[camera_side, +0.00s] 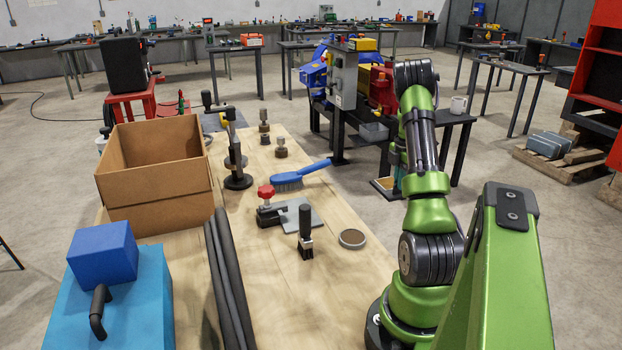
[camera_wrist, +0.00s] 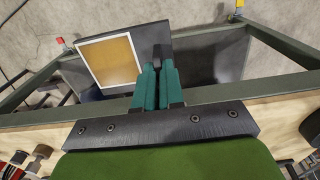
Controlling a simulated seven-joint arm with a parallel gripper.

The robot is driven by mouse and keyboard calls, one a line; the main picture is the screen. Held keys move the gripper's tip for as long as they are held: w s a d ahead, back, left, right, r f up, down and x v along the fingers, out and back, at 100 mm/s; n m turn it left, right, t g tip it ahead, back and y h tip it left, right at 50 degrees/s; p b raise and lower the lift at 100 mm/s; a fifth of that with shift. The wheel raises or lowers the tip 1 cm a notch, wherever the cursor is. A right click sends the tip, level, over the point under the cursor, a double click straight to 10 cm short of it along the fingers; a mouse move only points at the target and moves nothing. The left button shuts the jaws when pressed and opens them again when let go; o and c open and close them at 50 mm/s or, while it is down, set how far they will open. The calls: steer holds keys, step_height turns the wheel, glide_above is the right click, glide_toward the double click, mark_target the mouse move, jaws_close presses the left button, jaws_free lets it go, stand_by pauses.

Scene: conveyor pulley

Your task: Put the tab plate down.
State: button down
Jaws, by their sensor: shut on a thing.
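The tab plate (camera_wrist: 108,60) is dark, with a tan square panel in a pale border, as the wrist view shows. A dark tab stands at its edge, between the teal fingertips of my gripper (camera_wrist: 157,86). My gripper is shut on that tab and holds the plate out beyond the fingers. In the side view the plate (camera_side: 383,187) shows as a small tan and dark patch left of my arm, past the wooden table's right edge. My gripper is mostly hidden behind my arm there. I cannot tell whether the plate touches anything underneath.
The wooden table (camera_side: 345,268) holds a cardboard box (camera_side: 165,185), a blue brush (camera_side: 300,175), a red-knobbed clamp (camera_side: 268,205) and a round disc (camera_side: 352,238). A dark bench with machinery (camera_side: 342,80) stands behind. Dark green rails (camera_wrist: 220,93) cross below the plate in the wrist view.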

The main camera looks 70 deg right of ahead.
step_height(320, 180, up, 25)
steer(key=w+a+r+n, duration=0.3)
steer(key=w+a+n, duration=0.5)
steer(key=w+a, duration=0.85)
steer(key=s+a+f+n, duration=0.15)
steer(key=a+n, duration=0.35)
steer(key=a, duration=0.8)
steer(key=a+f+n, duration=0.2)
steer(key=a+n, duration=0.3)
steer(key=a, duration=0.7)
step_height(320, 180, down, 26)
steer(key=shift+w+r, duration=0.1)
steer(key=shift+r, duration=0.05)
